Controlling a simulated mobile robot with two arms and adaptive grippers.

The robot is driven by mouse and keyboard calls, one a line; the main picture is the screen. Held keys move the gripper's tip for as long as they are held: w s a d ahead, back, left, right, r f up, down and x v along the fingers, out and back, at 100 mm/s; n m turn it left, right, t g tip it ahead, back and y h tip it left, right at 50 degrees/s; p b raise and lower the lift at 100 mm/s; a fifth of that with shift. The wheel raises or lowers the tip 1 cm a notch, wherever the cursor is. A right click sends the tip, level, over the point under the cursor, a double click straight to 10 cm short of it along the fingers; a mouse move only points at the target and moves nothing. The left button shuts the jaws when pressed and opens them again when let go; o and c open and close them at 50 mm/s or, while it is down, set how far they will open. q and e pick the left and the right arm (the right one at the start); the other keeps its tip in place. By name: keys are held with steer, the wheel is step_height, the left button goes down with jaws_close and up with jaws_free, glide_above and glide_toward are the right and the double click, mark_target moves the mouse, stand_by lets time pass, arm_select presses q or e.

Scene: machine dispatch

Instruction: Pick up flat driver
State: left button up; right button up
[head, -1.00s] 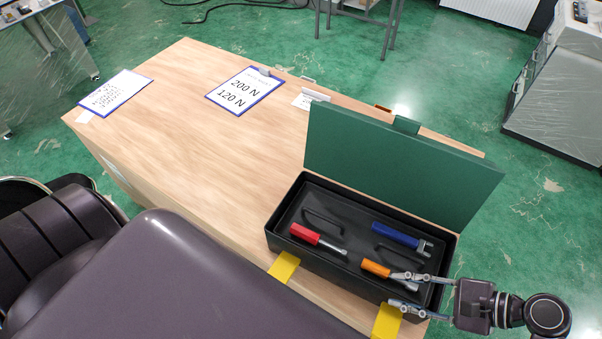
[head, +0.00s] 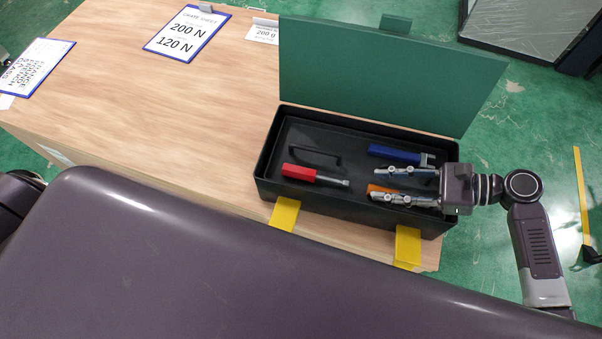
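An open black toolbox (head: 262,186) with its green lid (head: 385,75) raised stands at the right end of the wooden table. Inside, a red-handled tool (head: 300,173) with a metal shaft lies left of centre. A blue tool (head: 394,154) lies at the back right. An orange-handled tool (head: 376,190) lies at the front right, partly hidden by my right gripper. I cannot tell for sure which is the flat driver. My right gripper (head: 376,184) reaches in from the right, its two fingers spread, over the right half of the box. My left gripper is not in view.
Two yellow straps (head: 407,248) show at the box's front side. A clipboard (head: 187,33) reading 200 N and 120 N, a small card (head: 263,32) and another sheet (head: 36,66) lie on the table (head: 150,110). The table's middle is clear.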

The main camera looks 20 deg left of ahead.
mark_target(348, 183)
steer(key=shift+x, duration=1.6)
steer(key=p+x, duration=0.1)
steer(key=x, duration=0.3)
steer(key=shift+a+f, duration=0.2)
steer(key=shift+a, duration=0.05)
jaws_close()
